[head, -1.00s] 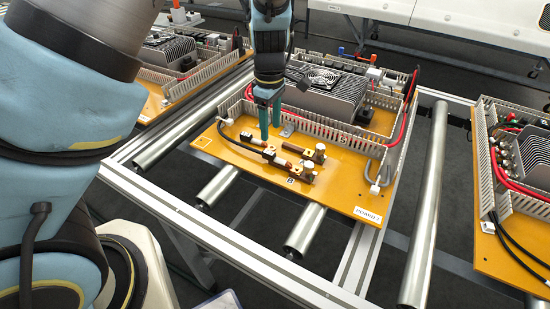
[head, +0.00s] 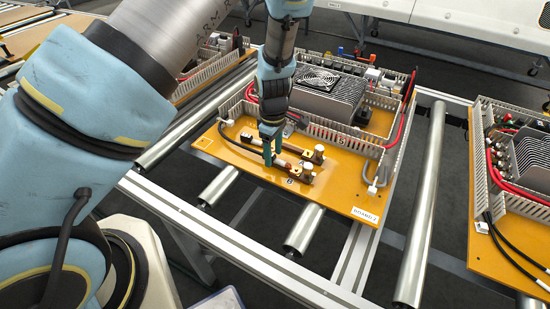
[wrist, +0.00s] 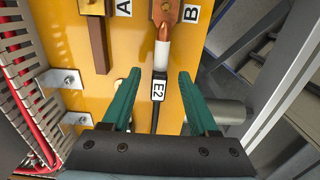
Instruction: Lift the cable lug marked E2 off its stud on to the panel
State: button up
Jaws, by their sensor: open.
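The lug marked E2 (wrist: 165,18) is copper, with a white sleeve and a black cable running down from it in the wrist view. Its E2 tag (wrist: 158,88) sits on the cable below the sleeve. The lug lies over a stud by the letter B, cut by the picture's top edge. My gripper (wrist: 158,72) is open, one teal finger on each side of the cable, with a gap visible on both sides. In the head view, my gripper (head: 271,158) is low over the orange panel (head: 235,158); its fingers partly hide the lug and cable.
A brown bar (wrist: 98,35) by the letter A stands left of the lug. Slotted duct walls (wrist: 30,90) and metal brackets (wrist: 63,78) lie further left. The panel's front right area (head: 335,195) is bare. Steel rollers (head: 306,228) and a frame are below.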

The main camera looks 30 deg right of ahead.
aim_at(273, 155)
grip_shut()
dwell(0.3)
dwell(0.3)
notch_tip(273, 155, up, 10)
jog(key=b, duration=0.1)
jog(key=shift+b, duration=0.4)
jog(key=shift+r, duration=0.1)
notch_tip(273, 155, up, 4)
jog(key=p, duration=0.4)
dwell(0.7)
